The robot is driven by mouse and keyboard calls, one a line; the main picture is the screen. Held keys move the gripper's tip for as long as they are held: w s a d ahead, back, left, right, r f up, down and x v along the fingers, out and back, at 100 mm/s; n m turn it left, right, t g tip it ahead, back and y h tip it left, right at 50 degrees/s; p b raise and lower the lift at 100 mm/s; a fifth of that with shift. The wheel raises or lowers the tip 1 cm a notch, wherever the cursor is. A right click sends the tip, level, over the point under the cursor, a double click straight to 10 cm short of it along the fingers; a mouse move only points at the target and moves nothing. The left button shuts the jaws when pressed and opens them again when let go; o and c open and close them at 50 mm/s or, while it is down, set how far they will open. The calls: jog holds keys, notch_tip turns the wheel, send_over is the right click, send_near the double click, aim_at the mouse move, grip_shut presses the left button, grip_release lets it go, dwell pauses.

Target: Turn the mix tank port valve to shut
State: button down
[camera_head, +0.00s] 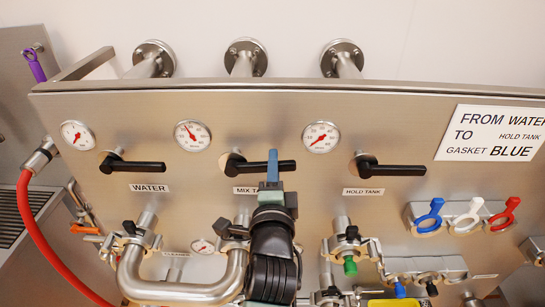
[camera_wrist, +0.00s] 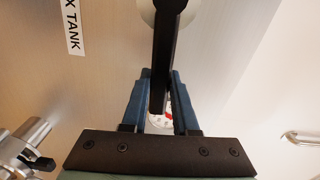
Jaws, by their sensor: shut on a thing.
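The mix tank port valve has a black lever handle (camera_head: 280,166) that lies horizontal, pointing right from its round steel hub (camera_head: 232,163). The label below it (camera_head: 245,190) is partly hidden by my arm. My gripper (camera_head: 273,168) is at the handle, near its middle. In the wrist view the black handle (camera_wrist: 162,65) runs between the two blue fingers of my gripper (camera_wrist: 158,95), which are shut on it. The "X TANK" label (camera_wrist: 72,25) shows at the upper left there. The inner faces of the fingers are partly hidden.
The water valve handle (camera_head: 135,167) and hold tank valve handle (camera_head: 395,170) also lie horizontal, on either side. Gauges (camera_head: 193,135) sit above. A steel U-pipe (camera_head: 180,290) and clamps are below. Coloured gaskets (camera_head: 465,215) hang at right, and a red hose (camera_head: 45,235) curves at left.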

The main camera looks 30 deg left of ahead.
jog(key=c, duration=1.1)
grip_release()
jog(key=shift+f+m, duration=0.4)
jog(key=shift+f, duration=0.05)
jog(key=o, duration=0.5)
jog(key=shift+a, duration=0.1)
jog(key=shift+c, duration=0.2)
jog(key=shift+r, duration=0.1)
jog(key=shift+s+d, duration=0.2)
jog(key=p+v, duration=0.1)
jog(key=v, duration=0.7)
jog(key=shift+s, duration=0.2)
jog(key=shift+d, duration=0.15)
